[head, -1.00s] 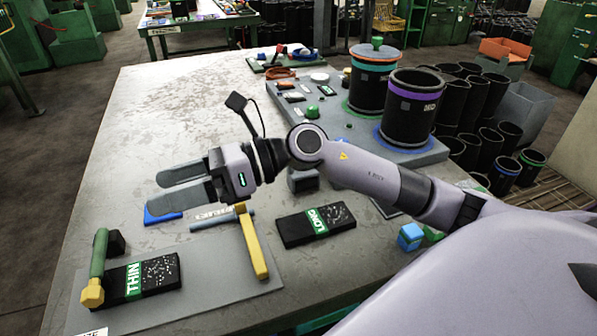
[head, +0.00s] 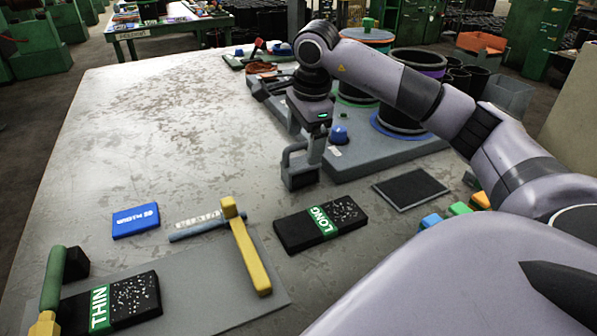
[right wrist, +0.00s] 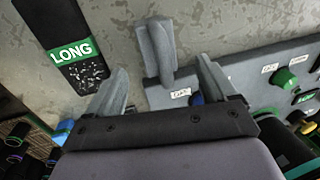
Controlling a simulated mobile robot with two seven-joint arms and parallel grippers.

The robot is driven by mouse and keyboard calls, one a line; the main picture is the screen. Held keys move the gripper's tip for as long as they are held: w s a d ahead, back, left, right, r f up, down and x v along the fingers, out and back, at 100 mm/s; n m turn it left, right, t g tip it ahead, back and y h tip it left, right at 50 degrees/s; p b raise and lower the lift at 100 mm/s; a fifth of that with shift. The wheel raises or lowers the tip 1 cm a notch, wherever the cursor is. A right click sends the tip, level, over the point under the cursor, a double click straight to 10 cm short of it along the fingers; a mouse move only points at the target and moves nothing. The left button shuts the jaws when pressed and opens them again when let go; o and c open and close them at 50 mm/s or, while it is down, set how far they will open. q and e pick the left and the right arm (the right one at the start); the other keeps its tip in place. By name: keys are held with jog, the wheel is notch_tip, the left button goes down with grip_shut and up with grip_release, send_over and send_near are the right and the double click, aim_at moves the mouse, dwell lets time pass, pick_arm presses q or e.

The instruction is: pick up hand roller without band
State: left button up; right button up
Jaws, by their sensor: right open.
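A grey tool with a blocky foot and an upright handle, which looks like the hand roller without band (head: 300,178), stands on the table near the grey tray's front left edge. It also shows in the right wrist view (right wrist: 157,50), with no coloured band visible on it. My right gripper (head: 306,148) points down over it, open. In the right wrist view my right gripper's (right wrist: 162,66) fingers lie to either side of the tool, apart from each other; whether either touches it I cannot tell. My left gripper is not in view.
The grey tray (head: 400,152) with a blue knob (head: 339,134) and tall black sleeves is close on the right. A black LONG block (head: 290,232), a yellow-handled mallet (head: 250,256), a blue box (head: 136,221) and a THIN block (head: 135,297) lie in front. The table's left is clear.

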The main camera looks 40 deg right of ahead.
aim_at(302, 146)
jog(key=f, duration=0.4)
jog(key=shift+w+f, duration=0.3)
jog(key=shift+f, duration=0.1)
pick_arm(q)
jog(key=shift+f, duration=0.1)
pick_arm(e)
jog(key=c, duration=1.4)
jog(key=shift+o, duration=0.2)
jog(key=shift+r, duration=0.1)
jog(key=shift+w+r, duration=0.1)
jog(key=shift+r, duration=0.4)
pick_arm(q)
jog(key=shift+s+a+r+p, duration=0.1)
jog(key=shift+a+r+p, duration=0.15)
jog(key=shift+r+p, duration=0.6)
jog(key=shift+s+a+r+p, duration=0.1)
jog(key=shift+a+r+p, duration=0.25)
jog(key=shift+p, duration=0.75)
pick_arm(e)
notch_tip(302, 146, up, 19)
